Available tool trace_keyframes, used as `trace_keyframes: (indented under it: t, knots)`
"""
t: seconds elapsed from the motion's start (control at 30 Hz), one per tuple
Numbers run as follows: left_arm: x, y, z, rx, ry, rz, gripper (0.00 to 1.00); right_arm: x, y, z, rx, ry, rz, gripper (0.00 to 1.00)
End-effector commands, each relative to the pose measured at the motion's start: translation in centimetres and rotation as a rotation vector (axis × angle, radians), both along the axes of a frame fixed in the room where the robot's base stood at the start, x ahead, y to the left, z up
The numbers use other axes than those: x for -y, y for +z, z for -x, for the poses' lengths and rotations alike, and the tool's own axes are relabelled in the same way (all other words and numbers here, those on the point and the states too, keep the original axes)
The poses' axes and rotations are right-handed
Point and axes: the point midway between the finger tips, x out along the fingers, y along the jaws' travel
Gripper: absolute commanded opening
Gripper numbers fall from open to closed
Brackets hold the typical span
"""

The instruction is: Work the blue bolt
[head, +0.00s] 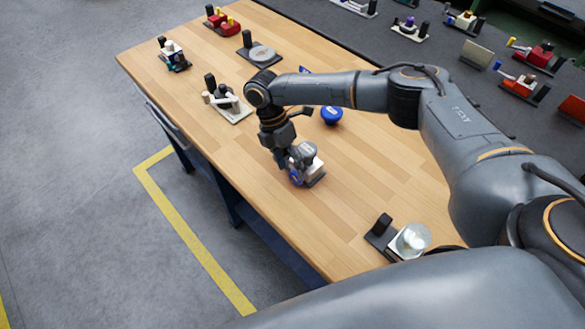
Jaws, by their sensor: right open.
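My right gripper (292,158) points down at a small device (315,171) with a pale block on the wooden table. It is open, close against or around the device; its fingertips are hard to make out, and I cannot tell whether they touch. A small blue part (296,177) shows low at the gripper's near side; I cannot tell whether it is the blue bolt. Behind my right forearm a round blue knob (331,115) stands on the table. Another bit of blue (304,70) shows just above the forearm, mostly hidden. My left gripper is not in view.
On the wooden table (370,190) a device with a clear round top (412,240) stands near right. A grey-white device (228,104), a round grey disc (262,53) and a red device (221,21) stand farther left. The table's middle front is clear. A dark table behind holds several devices.

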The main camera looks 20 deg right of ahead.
Motion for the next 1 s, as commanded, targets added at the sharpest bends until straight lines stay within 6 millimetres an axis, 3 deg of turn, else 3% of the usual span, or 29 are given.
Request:
trace_keyframes:
  t: [0.2,0.57,0.83,1.0]
  knots:
    - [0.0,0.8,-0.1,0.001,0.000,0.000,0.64,0.3,-2.2,0.8,-0.001,0.001,0.000,0.64]
    - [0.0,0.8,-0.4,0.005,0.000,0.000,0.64,0.3,-2.7,1.0,0.001,0.002,-0.001,0.64]
    - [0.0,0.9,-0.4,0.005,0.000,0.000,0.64,0.3,-2.7,1.0,0.001,0.001,-0.001,0.09]
    - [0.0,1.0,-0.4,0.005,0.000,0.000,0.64,0.4,-2.6,1.0,0.006,0.001,-0.004,0.09]
